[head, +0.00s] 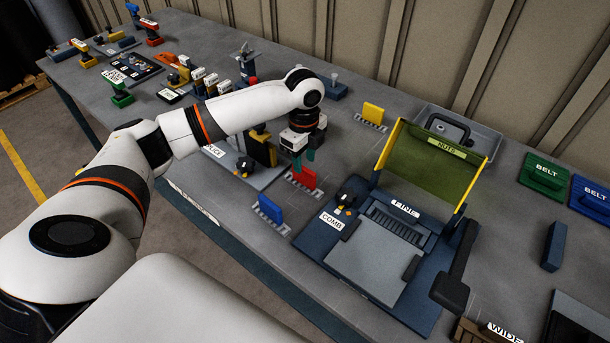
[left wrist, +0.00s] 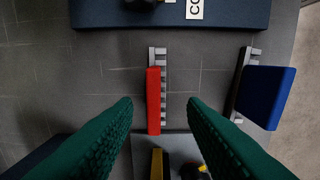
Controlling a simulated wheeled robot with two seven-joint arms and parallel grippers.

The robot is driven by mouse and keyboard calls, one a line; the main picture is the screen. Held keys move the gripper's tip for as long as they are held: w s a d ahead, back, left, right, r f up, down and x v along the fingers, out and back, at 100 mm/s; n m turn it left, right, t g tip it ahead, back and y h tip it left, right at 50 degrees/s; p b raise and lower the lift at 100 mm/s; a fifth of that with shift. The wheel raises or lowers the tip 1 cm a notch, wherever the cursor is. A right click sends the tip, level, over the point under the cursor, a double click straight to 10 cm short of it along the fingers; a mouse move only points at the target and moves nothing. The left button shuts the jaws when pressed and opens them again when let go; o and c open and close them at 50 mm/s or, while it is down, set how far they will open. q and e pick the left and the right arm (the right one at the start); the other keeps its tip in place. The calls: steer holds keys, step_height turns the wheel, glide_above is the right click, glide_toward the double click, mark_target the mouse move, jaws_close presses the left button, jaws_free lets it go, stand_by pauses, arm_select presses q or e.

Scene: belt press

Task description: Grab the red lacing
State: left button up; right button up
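The red lacing (head: 303,178) is a small upright red block on a grey toothed strip on the table, between the blue and yellow pieces. In the left wrist view the red lacing (left wrist: 154,100) stands on its strip, between and beyond the fingers. My left gripper (head: 304,155) points down just above the red lacing. In the left wrist view its green fingers (left wrist: 160,118) are apart with nothing held between them. My right gripper is not seen.
A blue lacing (head: 270,209) and a yellow lacing (head: 372,113) stand on similar strips nearby. The blue press (head: 390,235) with raised green lid stands to the right. A grey-based device (head: 230,172) is close on the left. Bare table lies around the red strip.

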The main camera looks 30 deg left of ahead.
mark_target(304, 168)
arm_select(q)
steer(key=shift+f, duration=0.95)
steer(key=shift+w+f, duration=0.15)
steer(key=shift+f, duration=0.15)
steer(key=f, duration=0.1)
steer(key=f+p, duration=0.1)
steer(key=f, duration=0.2)
steer(key=shift+w+a+f+p, duration=0.15)
steer(key=shift+a+f+p, duration=0.05)
steer(key=shift+a+p, duration=0.1)
steer(key=shift+f, duration=0.3)
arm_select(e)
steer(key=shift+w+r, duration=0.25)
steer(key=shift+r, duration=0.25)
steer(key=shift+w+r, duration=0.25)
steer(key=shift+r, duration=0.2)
arm_select(q)
steer(key=shift+d, duration=0.1)
steer(key=shift+c, duration=0.6)
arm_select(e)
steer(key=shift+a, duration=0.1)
arm_select(q)
jaws_close()
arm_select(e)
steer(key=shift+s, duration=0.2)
